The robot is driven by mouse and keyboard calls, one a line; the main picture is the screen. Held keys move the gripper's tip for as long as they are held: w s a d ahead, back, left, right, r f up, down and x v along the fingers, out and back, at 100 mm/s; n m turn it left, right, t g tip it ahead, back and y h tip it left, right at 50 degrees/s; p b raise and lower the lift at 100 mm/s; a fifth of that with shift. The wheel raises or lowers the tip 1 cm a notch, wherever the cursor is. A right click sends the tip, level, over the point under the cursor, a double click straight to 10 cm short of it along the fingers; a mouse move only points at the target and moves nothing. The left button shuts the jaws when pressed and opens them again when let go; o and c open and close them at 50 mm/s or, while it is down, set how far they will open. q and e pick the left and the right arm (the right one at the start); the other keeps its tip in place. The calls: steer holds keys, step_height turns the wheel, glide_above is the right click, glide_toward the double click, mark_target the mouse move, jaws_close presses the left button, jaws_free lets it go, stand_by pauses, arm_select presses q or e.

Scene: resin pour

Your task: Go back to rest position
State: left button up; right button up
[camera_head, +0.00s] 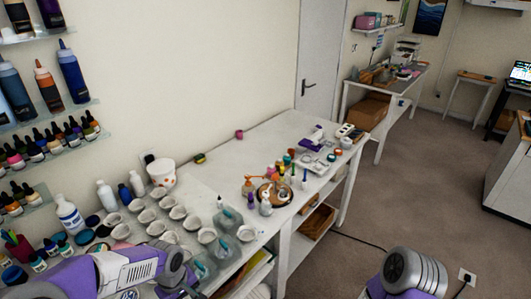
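My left arm (125,270), purple and white with a dark joint, comes in at the bottom left, in front of the near end of the long white table (278,142). Its gripper does not show. Part of my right arm (405,272), a grey and purple joint, shows at the bottom edge over the floor. Its gripper is out of the frame as well.
Several small white cups (177,212), clear jugs (228,217) and bottles (106,194) crowd the table's near part. A round wooden tray (276,193) with small bottles stands further along. Shelves of bottles hang at left. The floor (420,190) at right is open, with a cable.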

arm_select(q)
steer(key=d+f+m+h+b, duration=0.25)
steer(key=d+f, duration=0.35)
steer(key=f, duration=0.6)
steer(key=s+d+f+m+b, duration=0.1)
steer(key=s+d+f+m, duration=0.1)
steer(key=f, duration=0.6)
steer(key=s+d+f+m+h+b, duration=0.1)
steer(key=s+d+f+m+b, duration=0.1)
steer(key=s+d+f, duration=0.2)
steer(key=s+f, duration=0.3)
steer(key=f, duration=0.1)
steer(key=shift+s+f, duration=0.2)
steer(key=shift+f, duration=0.2)
arm_select(e)
step_height(320, 180, down, 6)
steer(key=w, duration=0.1)
steer(key=shift+w, duration=0.25)
arm_select(q)
steer(key=shift+d, duration=0.1)
